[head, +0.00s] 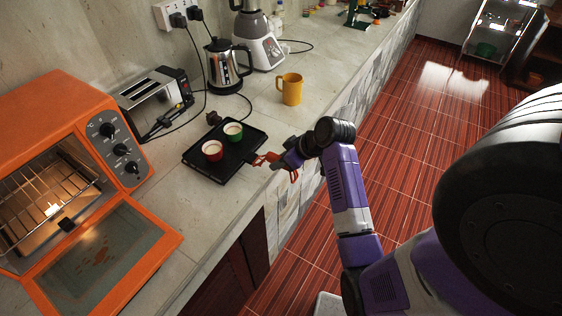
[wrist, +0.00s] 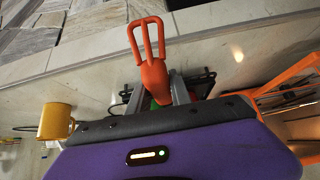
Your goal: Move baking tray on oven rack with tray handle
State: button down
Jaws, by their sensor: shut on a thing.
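A black baking tray (head: 226,163) lies on the counter, with a red cup (head: 212,151) and a green cup (head: 233,130) standing on it. An orange-red tray handle (head: 266,158) is at the tray's right edge; whether it is hooked on the tray I cannot tell. My gripper (head: 286,160) is shut on the handle. The handle (wrist: 153,62) also shows between the fingers in the wrist view, its loop pointing up in the picture. The orange oven (head: 60,165) is at the left with its door (head: 104,262) open. A wire oven rack (head: 45,190) shows inside the lit oven.
A toaster (head: 155,100) stands behind the tray, beside the oven. A kettle (head: 226,65), a blender (head: 258,45) and a yellow mug (head: 290,89) stand farther along the counter. The counter (head: 185,205) between tray and oven door is clear. Dark cables run near the toaster.

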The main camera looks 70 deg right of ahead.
jog(key=shift+w, duration=0.2)
jog(key=shift+r+t+b, duration=0.2)
jog(key=shift+t+b, duration=0.15)
jog(key=shift+t, duration=0.05)
jog(key=shift+r+p, duration=0.35)
jog(key=shift+p, duration=0.05)
dwell(0.6)
dwell(0.6)
notch_tip(320, 180, up, 11)
dwell(1.2)
